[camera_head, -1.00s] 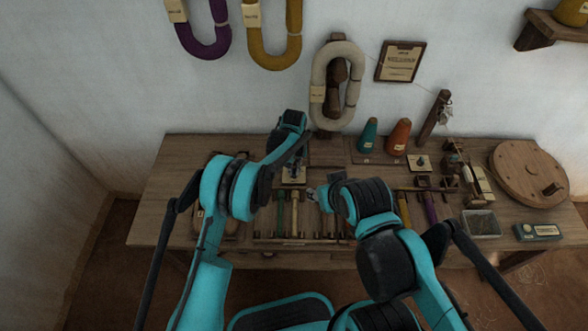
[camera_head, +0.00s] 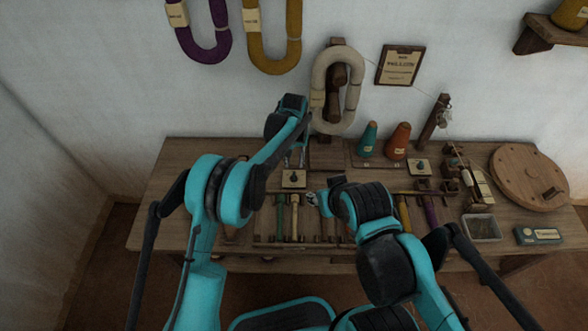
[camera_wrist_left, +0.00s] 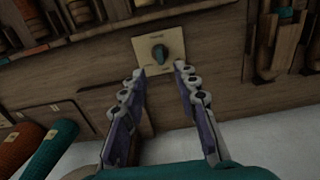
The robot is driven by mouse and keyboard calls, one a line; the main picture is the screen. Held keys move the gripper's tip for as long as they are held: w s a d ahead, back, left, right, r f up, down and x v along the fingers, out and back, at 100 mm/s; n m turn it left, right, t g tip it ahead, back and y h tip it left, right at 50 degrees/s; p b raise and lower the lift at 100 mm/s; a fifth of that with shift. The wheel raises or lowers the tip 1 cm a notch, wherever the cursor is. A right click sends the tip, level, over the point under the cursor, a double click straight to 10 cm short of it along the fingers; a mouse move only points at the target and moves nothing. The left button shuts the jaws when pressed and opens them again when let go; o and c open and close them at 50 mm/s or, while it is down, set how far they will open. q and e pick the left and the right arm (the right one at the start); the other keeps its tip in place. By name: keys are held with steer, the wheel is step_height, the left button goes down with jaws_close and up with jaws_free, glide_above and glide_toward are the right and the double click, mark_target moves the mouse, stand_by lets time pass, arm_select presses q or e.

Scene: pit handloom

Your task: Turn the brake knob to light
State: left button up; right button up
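The brake knob (camera_wrist_left: 160,53) is a small dark teal knob on a pale square plate (camera_wrist_left: 181,31), upper middle of the left wrist view. In the head view the knob plate (camera_head: 294,184) lies on the table behind the row of tools. My left gripper (camera_head: 295,158) is just behind the plate. In the left wrist view its fingers (camera_wrist_left: 161,77) are spread and empty, with the tips just short of the knob and apart from it. The plate's lettering is too small to read. My right gripper (camera_head: 313,198) is low over the tools, its fingers mostly hidden.
Teal (camera_head: 368,138) and orange (camera_head: 398,140) cones stand to the right of my left gripper. A second small plate with a knob (camera_head: 419,166) lies farther right. A wooden disc (camera_head: 527,172) and grey tray (camera_head: 482,227) are at the table's right.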

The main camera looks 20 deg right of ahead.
arm_select(q)
steer(key=shift+r, duration=2.25)
steer(key=s+a+r+n+t, duration=0.1)
steer(key=s+a+r, duration=0.2)
steer(key=a+r, duration=0.6)
steer(key=s+a+r+t, duration=0.2)
steer(key=s+a+r, duration=0.2)
steer(key=a+r, duration=0.5)
steer(key=s+a+f+n+t, duration=0.2)
steer(key=s+a+f+t, duration=0.1)
steer(key=s+a, duration=1.4)
steer(key=shift+s+f+t, duration=0.2)
steer(key=shift+s+t, duration=0.4)
steer(key=shift+s, duration=0.6)
